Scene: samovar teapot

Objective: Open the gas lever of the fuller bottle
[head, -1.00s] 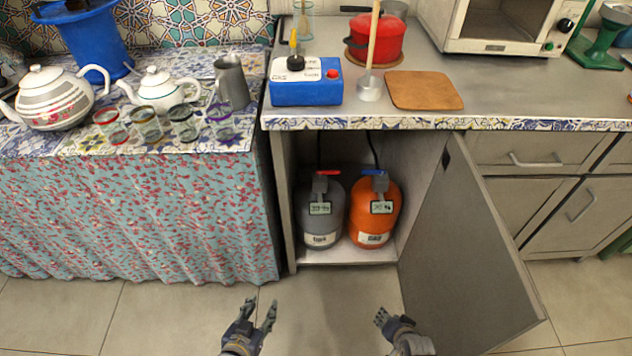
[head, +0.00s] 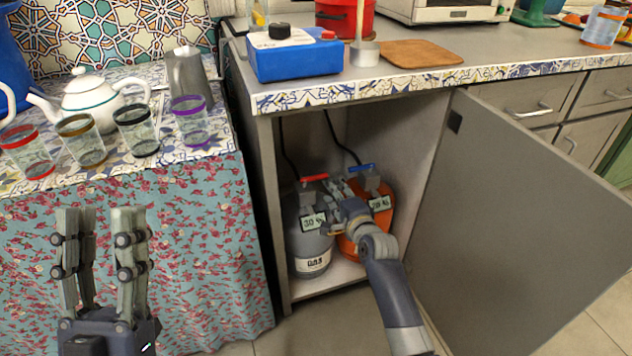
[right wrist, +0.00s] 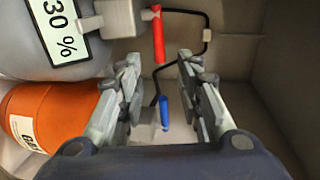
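Two gas bottles stand side by side inside the open cabinet. The grey bottle (head: 310,258) has a "30 %" tag (head: 312,221) and a red lever (head: 315,178). The orange bottle (head: 349,248) has a tag (head: 380,203) I cannot read surely and a blue lever (head: 362,168). My right gripper (head: 345,190) is in front of the bottle tops and partly hides the orange one. In the right wrist view its fingers (right wrist: 158,100) are apart, with the blue lever (right wrist: 164,112) showing between them; contact is not clear. My left gripper (head: 101,215) is open and empty at lower left.
The cabinet door (head: 530,220) stands open on the right of my right arm. The cabinet's left wall (head: 268,215) and the counter edge (head: 400,90) bound the opening. Glasses and a white teapot (head: 85,100) stand on the cloth-covered table beside my left gripper.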

